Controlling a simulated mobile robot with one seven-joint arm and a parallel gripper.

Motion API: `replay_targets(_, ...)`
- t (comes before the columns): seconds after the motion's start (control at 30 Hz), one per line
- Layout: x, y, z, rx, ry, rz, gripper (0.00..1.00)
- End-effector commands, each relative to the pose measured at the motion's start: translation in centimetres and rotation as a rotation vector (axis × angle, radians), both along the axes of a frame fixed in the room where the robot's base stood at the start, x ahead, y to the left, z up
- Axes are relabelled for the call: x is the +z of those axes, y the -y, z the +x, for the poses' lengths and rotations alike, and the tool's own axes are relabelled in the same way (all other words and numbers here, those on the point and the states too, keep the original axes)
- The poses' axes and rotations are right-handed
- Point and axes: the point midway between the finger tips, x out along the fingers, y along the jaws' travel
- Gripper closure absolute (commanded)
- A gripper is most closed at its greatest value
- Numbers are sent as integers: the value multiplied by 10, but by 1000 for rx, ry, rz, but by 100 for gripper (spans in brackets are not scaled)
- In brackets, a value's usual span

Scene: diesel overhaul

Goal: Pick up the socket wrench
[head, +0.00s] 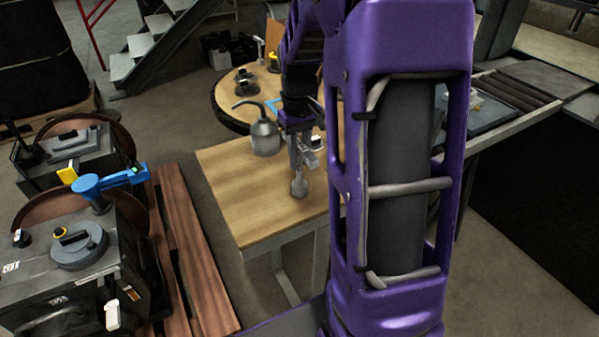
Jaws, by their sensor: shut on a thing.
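My gripper (304,152) hangs over the wooden table, partly hidden behind my purple arm. It is shut on a small grey metal tool with a rounded lower end, which looks like the socket wrench (299,186). The tool points down from the jaws, with its rounded end low over the table top. I cannot tell whether it touches the wood.
A grey oil can (264,134) stands on the wooden table (240,190), left of my gripper. A round table (222,98) with several items is behind. Dark machines (75,265) on a wooden pallet are at left. The table's front left is clear.

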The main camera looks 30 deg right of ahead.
Motion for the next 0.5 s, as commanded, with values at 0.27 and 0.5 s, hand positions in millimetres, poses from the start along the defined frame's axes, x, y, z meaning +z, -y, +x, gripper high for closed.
replay_targets(0.27,2,0,1,0,2,-1,100)
replay_targets(0.5,36,0,1,0,7,-2,100)
